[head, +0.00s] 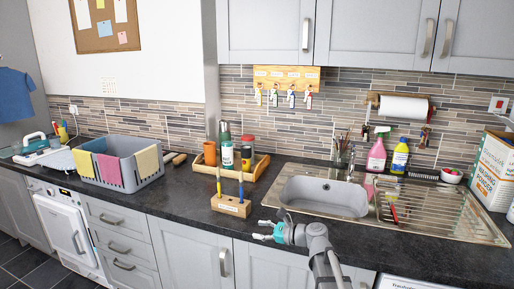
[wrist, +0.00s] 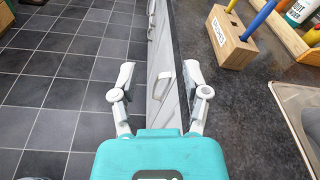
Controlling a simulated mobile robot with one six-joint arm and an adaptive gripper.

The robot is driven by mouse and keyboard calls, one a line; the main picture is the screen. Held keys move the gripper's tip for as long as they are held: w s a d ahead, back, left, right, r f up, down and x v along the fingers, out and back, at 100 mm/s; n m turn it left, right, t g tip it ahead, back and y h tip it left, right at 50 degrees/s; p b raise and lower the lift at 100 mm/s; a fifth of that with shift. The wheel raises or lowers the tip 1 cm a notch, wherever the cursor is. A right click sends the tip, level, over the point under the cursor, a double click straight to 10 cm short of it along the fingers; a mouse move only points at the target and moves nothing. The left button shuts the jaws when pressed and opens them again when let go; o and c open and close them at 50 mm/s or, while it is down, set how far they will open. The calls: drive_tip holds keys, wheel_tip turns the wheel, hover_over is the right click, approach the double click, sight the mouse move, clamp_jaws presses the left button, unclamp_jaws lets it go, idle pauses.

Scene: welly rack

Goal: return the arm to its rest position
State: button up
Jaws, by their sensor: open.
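My gripper (head: 262,230) is open and empty in the head view, in front of the counter's front edge and left of the sink. Its two fingers stand wide apart in the wrist view (wrist: 158,82), with the cabinet front and floor behind them. My arm reaches up from the bottom of the head view. A wooden block (head: 231,206) with upright coloured tools stands on the counter just beyond and left of my gripper. The block also shows in the wrist view (wrist: 232,42), right of the fingers and apart from them.
The dark counter (head: 180,205) has free room left of the block. A sink (head: 325,196) lies to the right, with bottles (head: 377,156) behind it. A wooden tray (head: 232,172) and a grey basket with cloths (head: 126,172) stand further left. Tiled floor (wrist: 65,85) is clear.

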drive_tip(key=s+d+f+n+g+h+p, duration=0.3)
drive_tip(key=s+d+f+n+h, duration=0.1)
drive_tip(key=s+d+n+h, duration=0.3)
drive_tip(key=s+d+f+n+g+h+p, duration=0.3)
drive_tip(key=s+d+n+h, duration=0.4)
drive_tip(key=s+n, duration=0.5)
drive_tip(key=shift+s+d+f+n+g+h+p, duration=0.15)
drive_tip(key=shift+d+f+n+g+h+p, duration=0.2)
drive_tip(key=shift+d+f, duration=0.5)
